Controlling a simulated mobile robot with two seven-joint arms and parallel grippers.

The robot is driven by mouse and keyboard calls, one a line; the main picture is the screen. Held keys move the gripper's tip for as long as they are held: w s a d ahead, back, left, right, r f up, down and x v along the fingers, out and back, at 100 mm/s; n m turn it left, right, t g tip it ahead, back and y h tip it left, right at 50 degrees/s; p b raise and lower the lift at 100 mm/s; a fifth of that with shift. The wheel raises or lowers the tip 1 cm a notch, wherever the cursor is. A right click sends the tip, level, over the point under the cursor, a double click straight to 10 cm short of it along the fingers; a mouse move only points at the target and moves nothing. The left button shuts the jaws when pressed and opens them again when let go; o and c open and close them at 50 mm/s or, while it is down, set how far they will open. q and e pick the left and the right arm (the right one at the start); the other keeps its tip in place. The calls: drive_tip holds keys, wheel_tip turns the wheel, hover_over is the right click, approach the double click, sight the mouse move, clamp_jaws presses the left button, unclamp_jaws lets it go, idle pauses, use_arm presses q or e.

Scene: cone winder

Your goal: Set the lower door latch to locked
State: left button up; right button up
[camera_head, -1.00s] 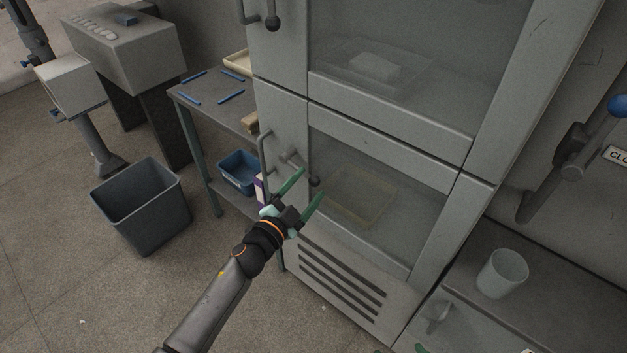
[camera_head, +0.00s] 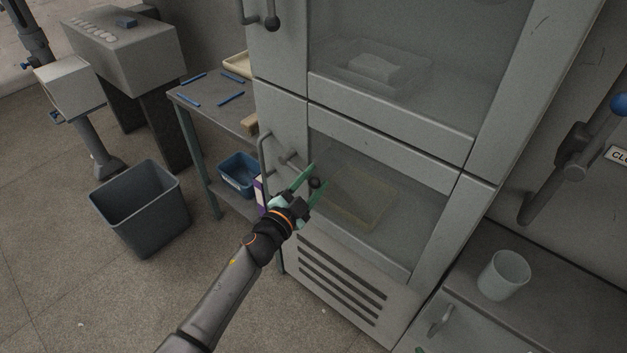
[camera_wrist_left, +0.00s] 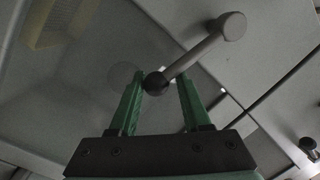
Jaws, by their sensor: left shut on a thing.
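The lower door latch (camera_head: 291,162) is a grey lever with a dark ball knob on the front of the cabinet's lower door (camera_head: 290,118). In the head view it slants from its pivot down to the right. My left gripper (camera_head: 315,180) has its green fingers on either side of the knob end and is shut on the latch. In the left wrist view, the latch (camera_wrist_left: 200,55) runs from its round pivot at the upper right to the knob between the fingers of my gripper (camera_wrist_left: 163,84). My right gripper is out of view.
A bar handle (camera_head: 264,155) stands left of the latch. The upper door has a similar latch (camera_head: 271,22). A side table (camera_head: 205,88), a blue bin (camera_head: 238,170) and a dark waste bin (camera_head: 140,210) are to the left. A cup (camera_head: 502,275) stands on the right counter.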

use_arm(q)
clamp_jaws()
